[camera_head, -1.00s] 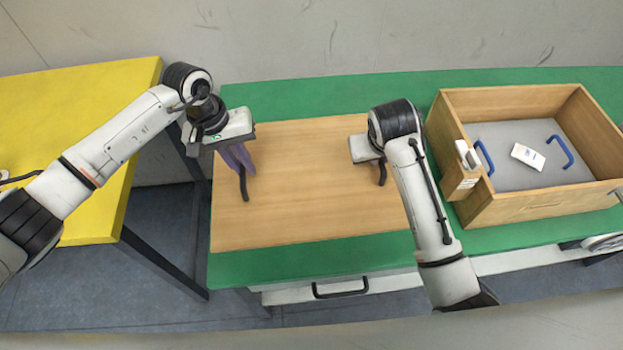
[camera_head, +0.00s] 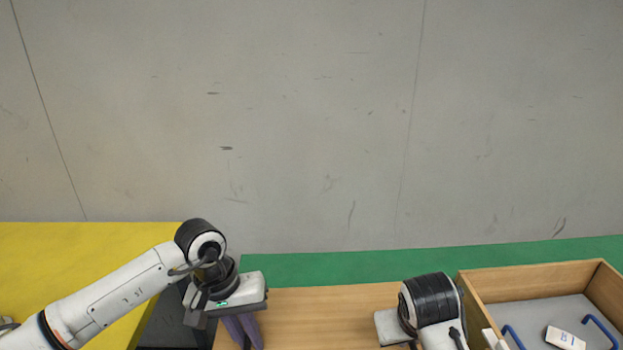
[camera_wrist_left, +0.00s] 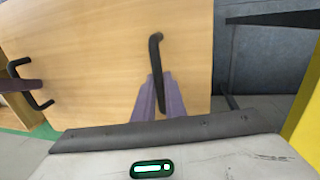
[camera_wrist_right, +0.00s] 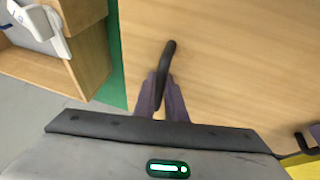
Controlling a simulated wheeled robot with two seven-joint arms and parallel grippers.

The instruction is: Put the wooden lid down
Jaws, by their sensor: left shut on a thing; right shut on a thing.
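The wooden lid (camera_head: 325,305) is a flat light-brown board with black handles, beside the open wooden box (camera_head: 530,284). Its lower part is cut off in the head view. In the left wrist view, my left gripper (camera_wrist_left: 158,98) has purple fingers shut on one black handle (camera_wrist_left: 155,50) of the lid. In the right wrist view, my right gripper (camera_wrist_right: 161,98) is shut on the other black handle (camera_wrist_right: 168,60). The right fingers are hidden in the head view.
The box holds a grey panel with blue handles (camera_head: 600,330) and a small white packet (camera_head: 565,339). A white device (camera_wrist_right: 40,22) sits at the box's edge.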

